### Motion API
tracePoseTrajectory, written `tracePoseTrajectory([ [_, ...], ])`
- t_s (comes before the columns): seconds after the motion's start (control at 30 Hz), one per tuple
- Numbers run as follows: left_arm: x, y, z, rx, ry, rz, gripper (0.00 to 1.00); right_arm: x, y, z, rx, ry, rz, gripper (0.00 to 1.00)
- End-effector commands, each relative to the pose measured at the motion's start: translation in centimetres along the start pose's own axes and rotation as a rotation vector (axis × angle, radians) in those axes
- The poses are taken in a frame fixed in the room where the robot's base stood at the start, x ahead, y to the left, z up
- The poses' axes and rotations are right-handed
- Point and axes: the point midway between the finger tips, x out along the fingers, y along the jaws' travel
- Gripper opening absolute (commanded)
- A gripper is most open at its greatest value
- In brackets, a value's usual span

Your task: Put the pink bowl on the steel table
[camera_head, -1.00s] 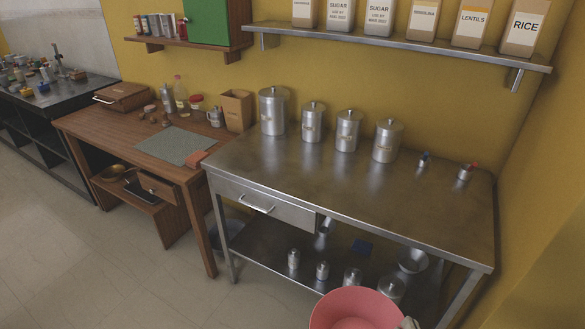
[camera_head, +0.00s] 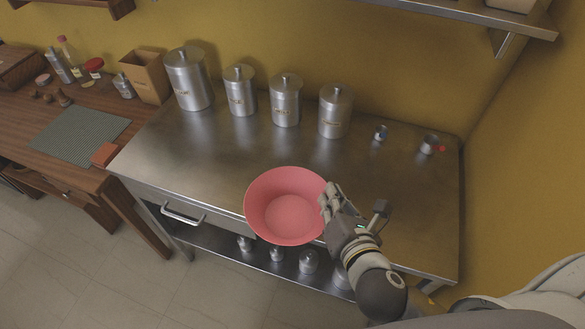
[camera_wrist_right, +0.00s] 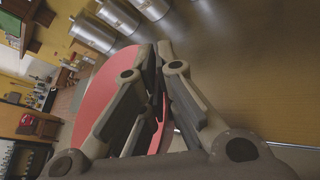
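The pink bowl (camera_head: 288,206) is upright in the head view, over the front edge of the steel table (camera_head: 225,150). My right gripper (camera_head: 326,205) is at the bowl's right rim and is shut on it. In the right wrist view the fingers (camera_wrist_right: 160,75) are close together, with the pink bowl (camera_wrist_right: 98,92) between and behind them. Whether the bowl's underside touches the tabletop cannot be told. My left gripper is not in view.
Several steel canisters (camera_head: 285,100) stand along the back of the table. Two small metal items, one a little pot (camera_head: 428,144), stand at the back right. The middle of the tabletop is clear. A wooden table (camera_head: 105,120) adjoins on the left.

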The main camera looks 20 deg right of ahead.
Motion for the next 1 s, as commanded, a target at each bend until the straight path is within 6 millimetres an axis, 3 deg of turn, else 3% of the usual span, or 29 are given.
tracePoseTrajectory([
  [0.03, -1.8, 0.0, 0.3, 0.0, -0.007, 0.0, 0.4, -0.2, 1.3, 1.6, 0.001, -0.003, 0.0, 0.0],
  [0.1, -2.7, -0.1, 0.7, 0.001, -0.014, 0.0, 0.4, -0.2, 2.1, 2.2, 0.001, -0.004, -0.002, 0.0],
  [0.37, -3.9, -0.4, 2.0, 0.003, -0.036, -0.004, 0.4, 0.9, 3.0, 3.2, -0.005, -0.005, -0.007, 0.0],
  [0.77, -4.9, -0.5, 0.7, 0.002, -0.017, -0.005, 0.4, 9.6, -0.2, 4.1, -0.004, -0.006, -0.008, 0.0],
  [1.0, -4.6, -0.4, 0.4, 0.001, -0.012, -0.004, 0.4, 13.4, -2.5, 2.2, -0.001, -0.004, -0.008, 0.0],
])
